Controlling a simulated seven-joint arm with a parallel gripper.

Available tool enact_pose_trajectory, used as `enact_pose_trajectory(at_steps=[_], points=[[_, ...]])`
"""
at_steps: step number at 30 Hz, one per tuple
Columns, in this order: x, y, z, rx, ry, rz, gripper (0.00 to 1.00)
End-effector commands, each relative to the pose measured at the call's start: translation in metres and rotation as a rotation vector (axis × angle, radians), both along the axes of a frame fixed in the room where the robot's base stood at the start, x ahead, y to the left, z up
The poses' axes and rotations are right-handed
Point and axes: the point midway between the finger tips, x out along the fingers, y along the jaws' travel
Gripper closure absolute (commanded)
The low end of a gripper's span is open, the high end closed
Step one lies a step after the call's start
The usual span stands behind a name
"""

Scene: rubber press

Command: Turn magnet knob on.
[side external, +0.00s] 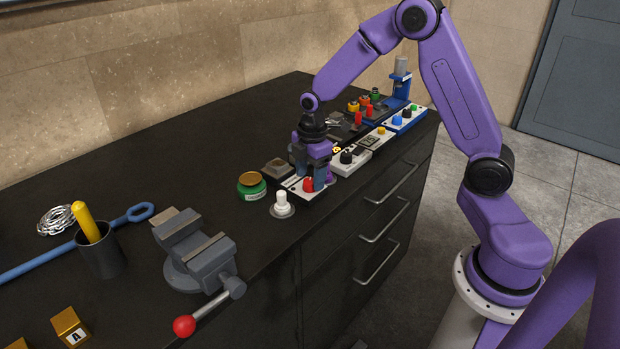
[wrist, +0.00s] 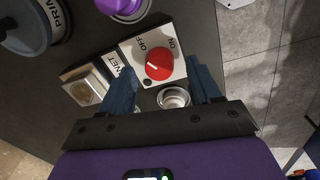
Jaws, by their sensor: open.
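The magnet knob is a red round knob (wrist: 158,66) with a white pointer line, on a light plate (wrist: 140,50) marked OFF and ON. In the wrist view its line points toward the OFF side. Beside the plate is a label whose visible letters read "NET". The red knob also shows in the side view (side external: 308,185). My gripper (wrist: 160,80) is open, with one blue finger on each side of the red knob's plate. It points down close above the knob. I cannot tell whether a finger touches it.
A white knob (side external: 282,202) stands close to the plate at the counter's edge. A green tin (side external: 251,186) is to the left. Control boxes with a black knob (side external: 346,157) and others stand behind. A vise (side external: 196,250) sits farther left. The counter between wall and tin is clear.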

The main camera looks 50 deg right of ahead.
Motion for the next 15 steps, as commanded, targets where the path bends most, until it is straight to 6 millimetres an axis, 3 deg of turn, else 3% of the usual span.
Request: enact_pose_trajectory(at_steps=[6, 15], points=[[0.001, 0.000, -0.015, 0.000, 0.000, 0.000, 0.38], [0.001, 0.000, -0.016, 0.000, -0.001, 0.000, 0.41]])
